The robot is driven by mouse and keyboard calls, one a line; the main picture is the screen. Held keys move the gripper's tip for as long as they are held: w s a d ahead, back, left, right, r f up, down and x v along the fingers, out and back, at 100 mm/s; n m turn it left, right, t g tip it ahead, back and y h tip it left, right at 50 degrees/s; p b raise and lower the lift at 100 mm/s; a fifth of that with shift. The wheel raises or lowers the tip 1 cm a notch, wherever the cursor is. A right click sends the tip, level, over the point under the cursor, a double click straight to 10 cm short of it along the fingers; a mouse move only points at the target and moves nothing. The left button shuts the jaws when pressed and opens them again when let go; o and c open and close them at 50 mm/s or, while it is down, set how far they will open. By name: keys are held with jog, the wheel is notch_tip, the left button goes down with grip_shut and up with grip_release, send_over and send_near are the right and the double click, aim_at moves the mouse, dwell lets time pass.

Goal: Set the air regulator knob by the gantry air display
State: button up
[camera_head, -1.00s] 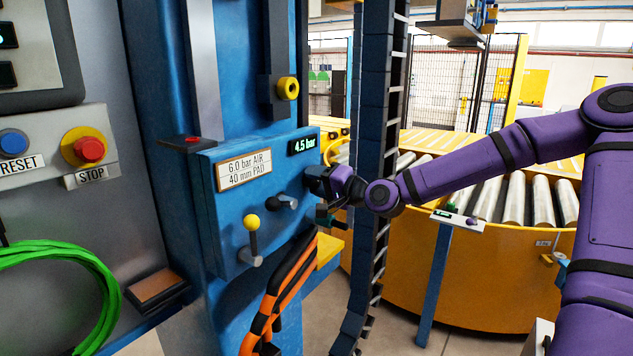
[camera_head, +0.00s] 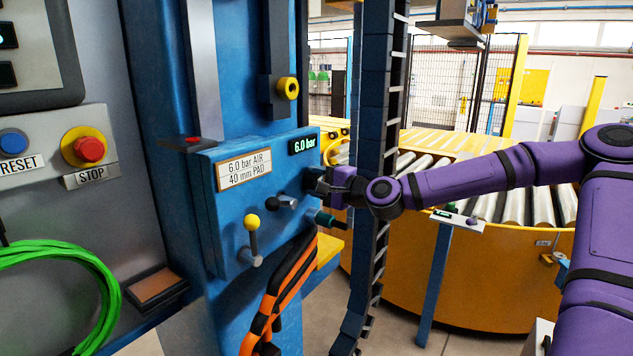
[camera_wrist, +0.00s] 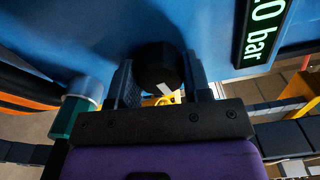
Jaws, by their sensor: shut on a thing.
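The gantry air display (camera_head: 303,145) on the blue control box (camera_head: 210,215) reads 6.0 bar in green. The placard (camera_head: 244,169) beside it reads "6.0 bar AIR 40 mm PAD". My gripper (camera_head: 318,183) is at the right edge of the box, below the display. In the wrist view my gripper (camera_wrist: 160,85) is shut on the dark regulator knob (camera_wrist: 158,66), one finger on each side. The knob carries a white mark. My gripper mostly hides it in the head view. Part of the display (camera_wrist: 264,30) also shows in the wrist view.
A teal-ended fitting (camera_head: 326,219) sticks out just below my gripper. A yellow-ball lever (camera_head: 252,224) and a black switch (camera_head: 286,202) are on the box front. Orange-black hoses (camera_head: 282,290) hang below. A dark cable chain (camera_head: 372,130) runs close to my wrist.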

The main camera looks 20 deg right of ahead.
jog(key=o, duration=0.9)
jog(key=shift+d, duration=0.1)
jog(key=v, duration=1)
jog(key=shift+s+d, duration=0.2)
jog(key=shift+s, duration=0.1)
